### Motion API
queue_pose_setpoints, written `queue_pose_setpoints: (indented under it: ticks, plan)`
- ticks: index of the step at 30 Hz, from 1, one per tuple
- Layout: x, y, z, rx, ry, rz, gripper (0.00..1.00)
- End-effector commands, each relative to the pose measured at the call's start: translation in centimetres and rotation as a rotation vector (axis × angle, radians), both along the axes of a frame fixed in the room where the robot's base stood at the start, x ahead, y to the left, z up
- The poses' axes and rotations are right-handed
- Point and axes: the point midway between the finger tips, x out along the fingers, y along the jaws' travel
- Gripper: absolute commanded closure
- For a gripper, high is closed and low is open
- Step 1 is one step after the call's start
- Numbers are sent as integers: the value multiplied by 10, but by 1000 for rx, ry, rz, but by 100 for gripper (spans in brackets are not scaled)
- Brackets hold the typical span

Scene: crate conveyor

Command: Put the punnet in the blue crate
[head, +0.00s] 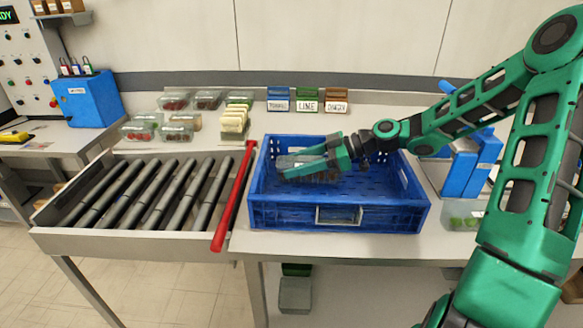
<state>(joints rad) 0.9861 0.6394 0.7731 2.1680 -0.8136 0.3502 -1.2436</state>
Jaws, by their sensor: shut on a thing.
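The blue crate (279,218) stands on the bench, open side up, with a grey label holder on its front wall. My gripper (291,162) reaches in from the right over the left half of the crate. Its green fingers are shut on a clear punnet (313,176), which is mostly hidden between them. The punnet appears within the crate's opening, low near its left back part. I cannot tell whether it touches the crate floor. The rest of the visible crate floor looks empty.
A roller conveyor (145,195) lies left, with a red bar (233,197) beside the crate. Behind are several filled punnets (173,102), a stack of cream pads (233,121) and three label boxes (307,101). A green-filled punnet (462,216) and blue device (464,172) stand right.

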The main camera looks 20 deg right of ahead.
Motion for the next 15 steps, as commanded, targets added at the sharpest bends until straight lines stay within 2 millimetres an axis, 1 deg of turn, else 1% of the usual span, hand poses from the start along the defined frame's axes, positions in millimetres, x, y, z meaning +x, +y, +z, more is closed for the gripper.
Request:
queue_pose_setpoints:
  ticks: [1,3,11,12,14,15]
  plan:
    - [0,1,-4,2,2,0,77]
    - [0,1,-7,0,0,0,77]
    - [0,1,-8,-1,-1,0,77]
    - [0,1,-8,-1,-1,0,49]
    - [0,1,-8,-1,-1,0,35]
    - [0,1,-8,-1,-1,0,35]
